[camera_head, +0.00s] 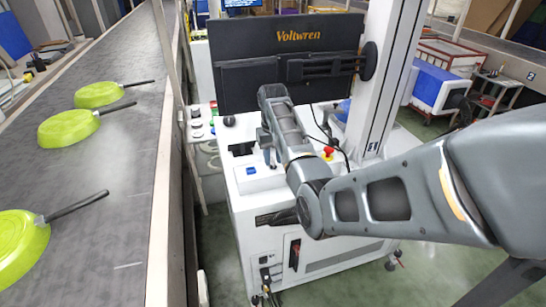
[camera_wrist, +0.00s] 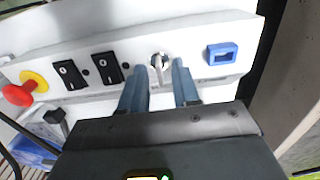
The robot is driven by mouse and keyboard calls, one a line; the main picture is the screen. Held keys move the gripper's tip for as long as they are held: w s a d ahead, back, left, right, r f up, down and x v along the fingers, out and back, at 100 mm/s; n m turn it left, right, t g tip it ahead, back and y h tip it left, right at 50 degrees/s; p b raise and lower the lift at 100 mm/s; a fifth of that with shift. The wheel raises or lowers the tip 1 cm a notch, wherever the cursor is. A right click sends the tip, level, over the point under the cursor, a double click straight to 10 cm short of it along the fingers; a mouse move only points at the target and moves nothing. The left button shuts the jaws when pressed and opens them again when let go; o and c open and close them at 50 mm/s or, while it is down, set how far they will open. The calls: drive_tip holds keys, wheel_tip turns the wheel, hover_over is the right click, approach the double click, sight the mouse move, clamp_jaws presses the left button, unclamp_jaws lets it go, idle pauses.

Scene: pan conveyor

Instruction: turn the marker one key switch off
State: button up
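The key switch (camera_wrist: 158,60) shows in the wrist view on a white panel (camera_wrist: 128,47), as a round metal collar with a key pointing toward the bottom of the picture. My gripper (camera_wrist: 160,74) is open, with one blue-grey finger on each side of the key. I see gaps between the fingers and the key; whether either touches it I cannot tell. In the head view my gripper (camera_head: 268,150) hangs over the top of the white machine, and the key switch cannot be made out. I cannot read a marker by the key.
Two black rocker switches (camera_wrist: 92,72) and a red emergency button (camera_wrist: 18,94) on yellow lie left of the key. A blue socket (camera_wrist: 221,53) lies right. In the head view, a black Voltwren screen (camera_head: 290,62) stands behind, and a conveyor (camera_head: 120,165) carries green pans at left.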

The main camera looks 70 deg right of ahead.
drive_tip(key=shift+r, duration=0.1)
wheel_tip(320, 180, up, 8)
drive_tip(key=shift+f+b, duration=0.2)
drive_tip(key=shift+b, duration=0.3)
idle(0.4)
